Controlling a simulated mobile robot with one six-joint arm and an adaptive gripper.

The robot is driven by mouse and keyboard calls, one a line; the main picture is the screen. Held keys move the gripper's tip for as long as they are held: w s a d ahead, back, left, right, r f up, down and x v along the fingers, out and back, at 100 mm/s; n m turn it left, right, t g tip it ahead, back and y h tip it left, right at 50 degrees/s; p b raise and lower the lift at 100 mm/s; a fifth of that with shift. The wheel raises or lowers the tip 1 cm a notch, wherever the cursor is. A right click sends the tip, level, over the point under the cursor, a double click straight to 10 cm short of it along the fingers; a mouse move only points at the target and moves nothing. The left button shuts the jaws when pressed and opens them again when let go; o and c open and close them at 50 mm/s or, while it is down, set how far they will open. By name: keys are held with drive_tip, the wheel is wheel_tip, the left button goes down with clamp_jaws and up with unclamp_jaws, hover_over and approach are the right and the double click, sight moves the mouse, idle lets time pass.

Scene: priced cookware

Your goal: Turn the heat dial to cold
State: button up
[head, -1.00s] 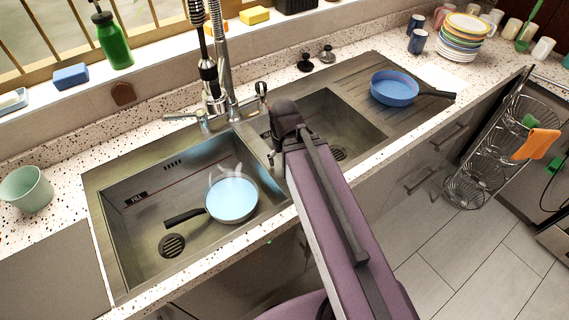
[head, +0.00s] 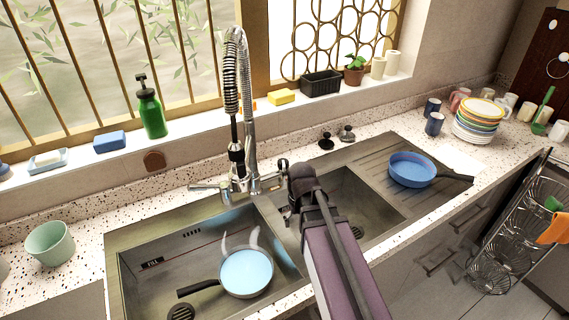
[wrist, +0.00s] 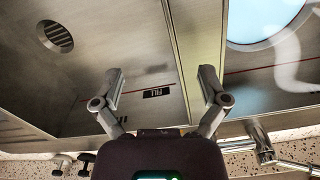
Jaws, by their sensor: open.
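The tall spring-neck faucet (head: 247,110) stands behind the double sink. It has a metal lever (head: 205,187) on its left and a dark-tipped fitting (head: 283,166) on its right. I see no marking that shows which part is the heat dial or how it is set. In the wrist view the faucet's metal fittings (wrist: 262,146) lie at the lower right. My gripper (wrist: 160,75) is open and empty, its two fingers apart over the sink divider and right basin. In the head view my arm hides most of it. No contact with the faucet shows.
A light-blue pan (head: 246,272) with white wisps above it sits in the left basin. Two small knobbed fittings (head: 327,141) stand behind the right basin. A blue pan (head: 411,170) lies on the drainboard. A green bottle (head: 151,110) stands on the sill.

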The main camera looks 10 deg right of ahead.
sight(283, 161)
drive_tip(key=w+r+n+p, duration=0.3)
drive_tip(key=w+r+p, duration=0.5)
drive_tip(key=w, duration=0.4)
drive_tip(key=w+r+n+p, duration=0.3)
drive_tip(key=w+r+p, duration=0.5)
drive_tip(key=w, duration=0.5)
drive_tip(key=shift+r+n, duration=0.4)
drive_tip(key=shift+r, duration=0.35)
drive_tip(key=shift+w+f, duration=0.1)
drive_tip(key=shift+f, duration=0.1)
wheel_tip(283, 161, down, 13)
drive_tip(key=b, duration=1.3)
drive_tip(key=shift+f, duration=0.2)
drive_tip(key=c, duration=1.1)
